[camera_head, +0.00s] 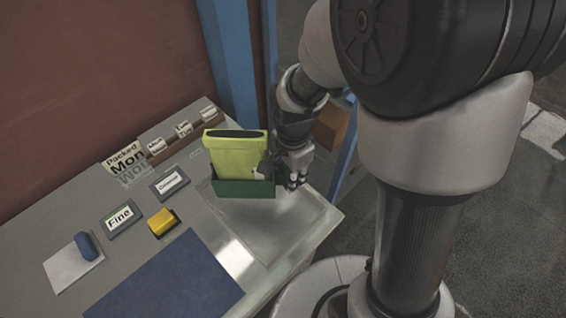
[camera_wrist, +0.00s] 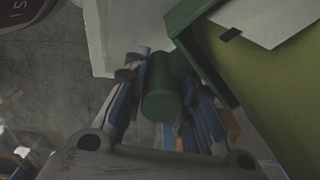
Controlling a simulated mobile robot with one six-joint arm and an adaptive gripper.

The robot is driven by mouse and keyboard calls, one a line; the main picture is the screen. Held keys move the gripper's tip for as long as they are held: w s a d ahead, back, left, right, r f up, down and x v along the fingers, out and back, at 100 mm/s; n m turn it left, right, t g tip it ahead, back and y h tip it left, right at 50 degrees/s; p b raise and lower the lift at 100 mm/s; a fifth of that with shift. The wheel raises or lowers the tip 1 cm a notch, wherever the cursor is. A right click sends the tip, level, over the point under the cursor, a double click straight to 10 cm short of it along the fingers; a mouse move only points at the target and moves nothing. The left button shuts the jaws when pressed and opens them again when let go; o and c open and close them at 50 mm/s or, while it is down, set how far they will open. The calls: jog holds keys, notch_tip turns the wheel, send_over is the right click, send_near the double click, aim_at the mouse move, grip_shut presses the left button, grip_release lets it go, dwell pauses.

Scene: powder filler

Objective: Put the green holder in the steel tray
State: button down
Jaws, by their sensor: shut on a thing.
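The green holder (camera_head: 245,188) is a dark green open-topped base with a tall lime-yellow container (camera_head: 235,155) upright in it. It appears over the back part of the shallow steel tray (camera_head: 285,235); I cannot tell if it touches the tray floor. My gripper (camera_head: 290,178) is at the holder's right side, pointing down. In the wrist view my gripper (camera_wrist: 160,88) is shut on a round green handle, which joins the green holder (camera_wrist: 190,18). The lime container fills the right of that view.
A yellow block (camera_head: 162,222), a "Fine" sign (camera_head: 121,217), another label (camera_head: 170,181) and a blue item on a white plate (camera_head: 86,246) lie left of the tray. A blue mat (camera_head: 165,285) lies in front. The tray's front part is bare. A blue post (camera_head: 230,60) stands behind.

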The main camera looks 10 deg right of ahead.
notch_tip(320, 180, down, 10)
jog(key=shift+f+b, duration=0.2)
jog(key=shift+b, duration=1.05)
jog(key=shift+f, duration=0.2)
jog(key=c, duration=1.3)
grip_release()
jog(key=shift+r, duration=0.1)
